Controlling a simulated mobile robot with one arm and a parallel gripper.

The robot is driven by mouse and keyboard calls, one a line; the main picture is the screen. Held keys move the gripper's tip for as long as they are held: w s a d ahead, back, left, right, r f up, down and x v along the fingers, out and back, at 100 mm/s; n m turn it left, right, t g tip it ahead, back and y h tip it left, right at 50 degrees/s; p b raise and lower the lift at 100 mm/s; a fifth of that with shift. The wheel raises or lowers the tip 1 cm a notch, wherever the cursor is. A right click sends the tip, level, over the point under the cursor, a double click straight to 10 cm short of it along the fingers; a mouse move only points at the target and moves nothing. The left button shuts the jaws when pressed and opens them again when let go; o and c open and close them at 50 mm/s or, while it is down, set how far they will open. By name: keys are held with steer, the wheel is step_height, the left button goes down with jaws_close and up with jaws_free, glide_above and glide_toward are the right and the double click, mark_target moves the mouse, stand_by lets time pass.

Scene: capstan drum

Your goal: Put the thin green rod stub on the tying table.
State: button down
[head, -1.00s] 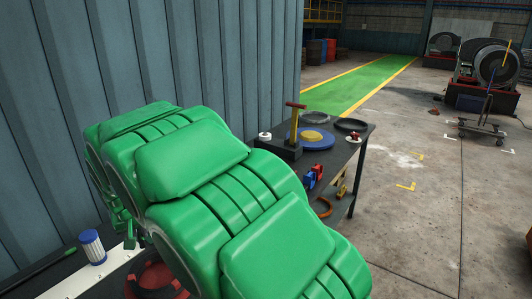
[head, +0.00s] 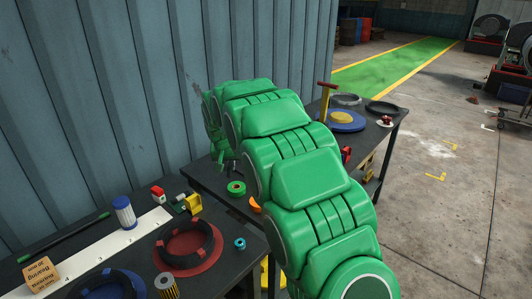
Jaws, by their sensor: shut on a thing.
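A long thin dark-green rod (head: 65,237) lies on the near bench (head: 215,270) at the left, by the wall. My gripper (head: 228,167) is at the far end of my bulky green arm, low over the wall-side part of a second dark table (head: 388,135). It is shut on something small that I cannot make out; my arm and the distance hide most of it. No separate short stub can be told apart. No label shows which table is the tying table.
A green ring (head: 236,188), a blue disc (head: 343,121) and a dark ring (head: 382,108) lie on the second table. The corrugated wall bounds the left.

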steer(key=w+a+f, duration=0.2)
steer(key=w+f, duration=0.1)
steer(key=w, duration=0.2)
glide_toward(224, 177)
steer(key=shift+w+d+f, duration=0.25)
steer(key=shift+w+f, duration=0.1)
steer(key=shift+f, duration=0.15)
steer(key=shift+w+a+f, duration=0.1)
steer(key=shift+w+f, duration=0.2)
steer(key=shift+w, duration=0.1)
steer(key=shift+x, duration=0.8)
steer(key=shift+a+f, duration=0.1)
steer(key=shift+f, duration=1.2)
steer(key=shift+f, duration=0.15)
steer(key=c, duration=1.1)
jaws_free()
